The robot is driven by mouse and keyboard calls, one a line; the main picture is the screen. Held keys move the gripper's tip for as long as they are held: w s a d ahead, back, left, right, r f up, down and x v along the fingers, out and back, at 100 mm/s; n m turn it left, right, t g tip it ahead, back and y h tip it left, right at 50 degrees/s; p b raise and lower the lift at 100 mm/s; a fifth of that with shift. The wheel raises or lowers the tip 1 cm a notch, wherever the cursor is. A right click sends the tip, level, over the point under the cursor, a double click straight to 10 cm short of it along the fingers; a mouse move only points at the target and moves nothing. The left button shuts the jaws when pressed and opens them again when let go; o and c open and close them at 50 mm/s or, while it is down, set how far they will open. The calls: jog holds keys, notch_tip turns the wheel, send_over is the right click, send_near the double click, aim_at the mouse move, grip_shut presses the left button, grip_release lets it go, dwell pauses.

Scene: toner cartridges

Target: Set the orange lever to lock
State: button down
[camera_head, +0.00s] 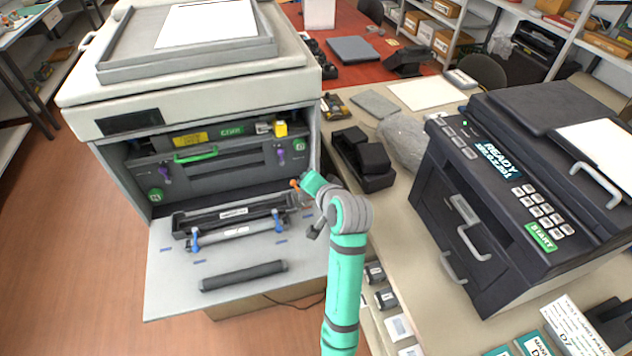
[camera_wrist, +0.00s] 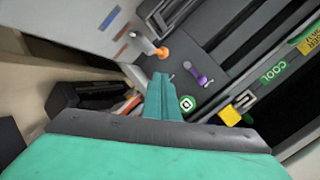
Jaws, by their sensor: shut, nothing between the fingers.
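The orange lever (camera_head: 294,184) shows as a small orange tip at the right side of the open printer bay, just left of my gripper. In the wrist view the orange lever (camera_wrist: 162,52) is a rounded knob on a short shaft beside the grey cartridge end, just beyond my fingertips. My gripper (camera_wrist: 160,78) has its fingers together and empty, pointing towards the knob. A small gap seems to lie between them, though contact is hard to judge. In the head view my gripper (camera_head: 304,180) partly hides the lever's base. I cannot read a lock mark.
The open printer (camera_head: 190,85) has a fold-down door (camera_head: 175,285) with a loose dark roller (camera_head: 243,276) on it. A purple lever (camera_wrist: 203,80) and yellow block (camera_wrist: 230,115) sit close to my fingers. A green handle (camera_head: 195,154) crosses the inner panel. Black trays (camera_head: 362,160) stand right of the printer.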

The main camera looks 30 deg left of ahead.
jog(key=shift+s+a+f, duration=0.2)
jog(key=shift+a+f, duration=0.3)
jog(key=shift+s+a+f, duration=0.2)
jog(key=shift+a+f, duration=0.25)
jog(key=shift+f, duration=0.05)
